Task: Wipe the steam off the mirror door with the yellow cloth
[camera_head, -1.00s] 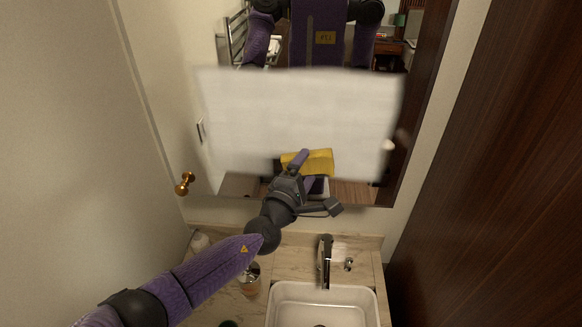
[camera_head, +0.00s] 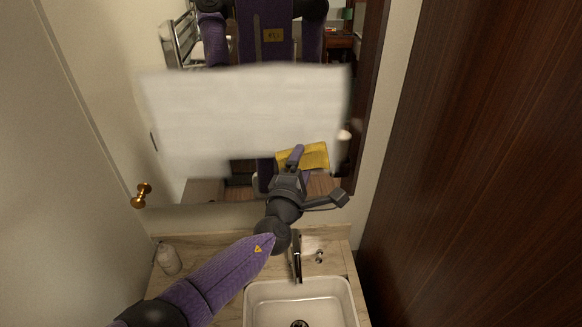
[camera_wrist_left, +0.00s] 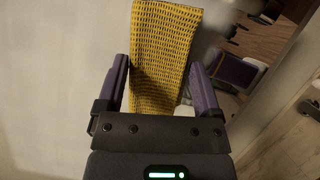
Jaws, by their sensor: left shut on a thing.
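The mirror door (camera_head: 170,185) hangs above the counter. A whitish steam patch (camera_head: 245,110) covers its middle; the glass below the patch at lower right shows clear reflections. My left gripper (camera_head: 295,160) is at the lower right of the patch, shut on the yellow cloth (camera_head: 316,156). In the left wrist view the yellow cloth (camera_wrist_left: 162,55) sticks out between the fingers of my left gripper (camera_wrist_left: 160,88), in front of the steamed glass. I cannot tell whether the cloth touches the glass. My right gripper itself is not in view.
A white basin (camera_head: 300,288) with a dark tap (camera_head: 297,258) lies below the mirror. A small bottle (camera_head: 169,260) stands at the counter's left. A brass knob (camera_head: 141,195) is at left, and a dark wood panel (camera_head: 460,170) closes off the right.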

